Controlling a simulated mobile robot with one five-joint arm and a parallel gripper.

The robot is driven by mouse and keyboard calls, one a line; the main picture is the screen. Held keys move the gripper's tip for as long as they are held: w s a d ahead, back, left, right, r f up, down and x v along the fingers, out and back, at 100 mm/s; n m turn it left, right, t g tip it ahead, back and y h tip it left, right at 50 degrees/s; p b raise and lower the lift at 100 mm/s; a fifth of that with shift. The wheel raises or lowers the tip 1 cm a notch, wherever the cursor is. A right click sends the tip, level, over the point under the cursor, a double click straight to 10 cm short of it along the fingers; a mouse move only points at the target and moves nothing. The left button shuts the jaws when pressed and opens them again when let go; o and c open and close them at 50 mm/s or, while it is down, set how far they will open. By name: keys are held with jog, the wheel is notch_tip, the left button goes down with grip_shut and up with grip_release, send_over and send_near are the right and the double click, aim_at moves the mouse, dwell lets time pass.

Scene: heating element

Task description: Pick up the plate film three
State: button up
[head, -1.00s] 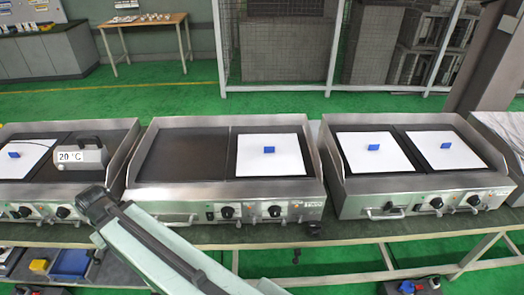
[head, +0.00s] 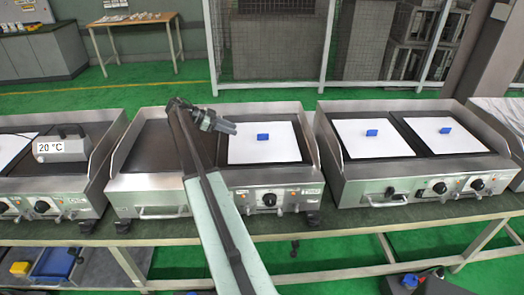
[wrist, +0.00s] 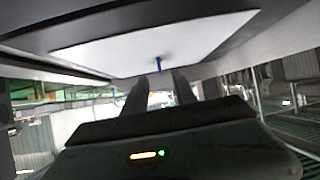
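White plate films with small blue handles lie on the dark griddle plates. No numbers show on them, so I cannot tell from markings which is three. The film nearest my gripper (head: 232,128) is the white sheet (head: 262,148) on the right half of the middle griddle, with its blue handle (head: 263,137). My gripper is just left of that handle in the head view, apart from it. In the wrist view, my gripper (wrist: 160,76) has its two dark fingers spread with a gap. The blue handle (wrist: 158,65) shows beyond the fingertips, in line with the gap, on the white film (wrist: 195,40).
The right griddle holds two films (head: 368,139) (head: 445,139). A grey device reading 20 °C (head: 62,147) sits on the left griddle. The middle griddle's left plate (head: 150,150) is bare. Raised metal side walls (head: 310,135) separate the griddles.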

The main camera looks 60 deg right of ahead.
jog(key=m, duration=0.1)
send_near(262, 134)
jog(key=d+f, duration=0.2)
jog(key=shift+s+d+g+y, duration=0.3)
jog(key=shift+s+y, duration=0.1)
jog(key=shift+b+x, duration=0.85)
jog(key=shift+x, duration=0.4)
jog(key=b+x, duration=0.2)
jog(key=x, duration=0.3)
jog(key=shift+s+a, duration=0.15)
jog(key=shift+s, duration=0.15)
jog(key=shift+r, duration=0.15)
grip_shut()
